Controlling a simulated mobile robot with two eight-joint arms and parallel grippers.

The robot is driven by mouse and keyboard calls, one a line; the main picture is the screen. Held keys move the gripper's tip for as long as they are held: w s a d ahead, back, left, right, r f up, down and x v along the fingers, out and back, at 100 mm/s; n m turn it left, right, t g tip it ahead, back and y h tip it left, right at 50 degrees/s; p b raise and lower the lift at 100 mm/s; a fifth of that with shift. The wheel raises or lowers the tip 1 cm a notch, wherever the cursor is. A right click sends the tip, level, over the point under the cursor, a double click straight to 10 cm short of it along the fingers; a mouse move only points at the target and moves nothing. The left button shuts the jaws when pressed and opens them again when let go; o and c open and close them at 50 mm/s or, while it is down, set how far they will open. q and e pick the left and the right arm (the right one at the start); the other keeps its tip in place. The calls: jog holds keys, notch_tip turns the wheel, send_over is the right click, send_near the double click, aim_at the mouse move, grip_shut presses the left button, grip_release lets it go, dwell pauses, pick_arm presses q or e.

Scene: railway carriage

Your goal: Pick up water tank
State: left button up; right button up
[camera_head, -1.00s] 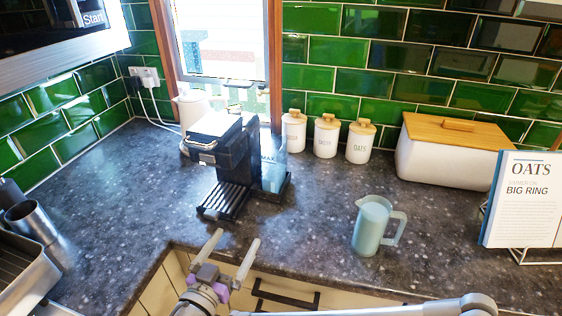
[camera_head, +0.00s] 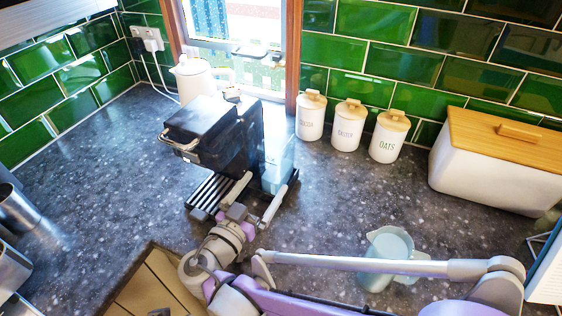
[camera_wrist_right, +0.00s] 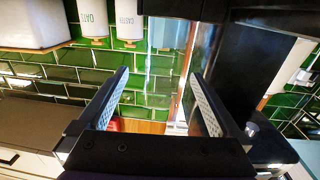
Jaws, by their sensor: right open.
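The water tank (camera_head: 279,160) is a clear bluish container on the right side of the black coffee machine (camera_head: 215,138). My right gripper (camera_head: 265,183) is open, with one finger toward the machine side and the other toward the tank's right lower side. I cannot tell whether either finger touches the tank. In the right wrist view, the open fingers (camera_wrist_right: 158,98) flank a pale see-through area that looks like the tank (camera_wrist_right: 165,62), with the black machine body to the right. My left gripper is not in view.
Three white canisters (camera_head: 349,126) stand along the back wall, with a white bin (camera_head: 490,180) with a wooden lid to their right. A light blue jug (camera_head: 391,243) is partly behind my right arm. A white kettle (camera_head: 192,78) stands behind the machine.

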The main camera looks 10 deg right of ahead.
aim_at(270, 175)
jog(key=x, duration=0.4)
jog(key=shift+w+d, duration=0.1)
jog(key=x, duration=0.5)
jog(key=shift+w+r, duration=0.3)
jog(key=shift+a, duration=0.2)
grip_shut()
